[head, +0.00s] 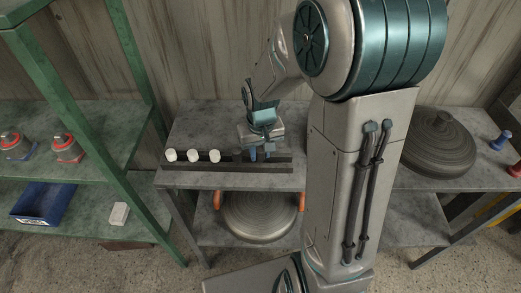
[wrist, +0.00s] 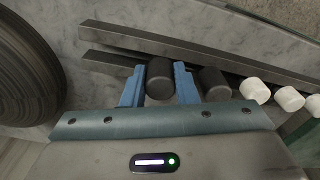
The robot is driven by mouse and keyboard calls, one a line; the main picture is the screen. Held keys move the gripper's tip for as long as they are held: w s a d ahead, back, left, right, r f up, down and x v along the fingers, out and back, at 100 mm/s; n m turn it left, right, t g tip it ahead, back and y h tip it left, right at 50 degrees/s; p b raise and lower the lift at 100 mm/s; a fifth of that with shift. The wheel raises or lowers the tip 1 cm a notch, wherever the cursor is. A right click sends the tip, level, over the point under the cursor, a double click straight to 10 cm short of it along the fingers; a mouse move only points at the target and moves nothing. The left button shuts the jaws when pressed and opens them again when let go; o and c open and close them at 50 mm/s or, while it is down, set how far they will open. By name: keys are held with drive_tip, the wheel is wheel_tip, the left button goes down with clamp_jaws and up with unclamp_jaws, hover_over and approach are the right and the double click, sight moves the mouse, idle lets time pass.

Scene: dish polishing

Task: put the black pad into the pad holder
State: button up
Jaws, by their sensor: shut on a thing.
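The pad holder (head: 220,168) is a pair of dark parallel rails along the front of the grey table; the rails also show in the wrist view (wrist: 130,39). Three white pads (head: 193,155) and a dark pad (head: 237,156) stand in a row in it. My gripper (head: 261,152) is at the right part of the holder, to the right of that dark pad. In the wrist view its blue fingers are shut on a black pad (wrist: 160,79), with the other dark pad (wrist: 213,82) just outside the right finger. I cannot tell whether the held pad touches the holder's bottom.
A round grey disc (head: 259,216) with orange handles sits below the table. Another ridged disc (head: 438,145) lies on the right-hand table, with blue pegs (head: 499,141) beyond. A green shelf (head: 100,170) stands close on the left. The tabletop behind the holder is clear.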

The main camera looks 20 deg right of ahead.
sight(261, 152)
drive_tip(key=shift+f, duration=0.1)
idle(0.3)
drive_tip(key=o, duration=1.1)
wheel_tip(261, 152, up, 14)
drive_tip(key=s, duration=0.4)
drive_tip(key=s+f+t, duration=0.1)
drive_tip(key=s, duration=0.4)
drive_tip(key=s+t, duration=0.1)
drive_tip(key=s, duration=0.4)
drive_tip(key=shift+f, duration=0.25)
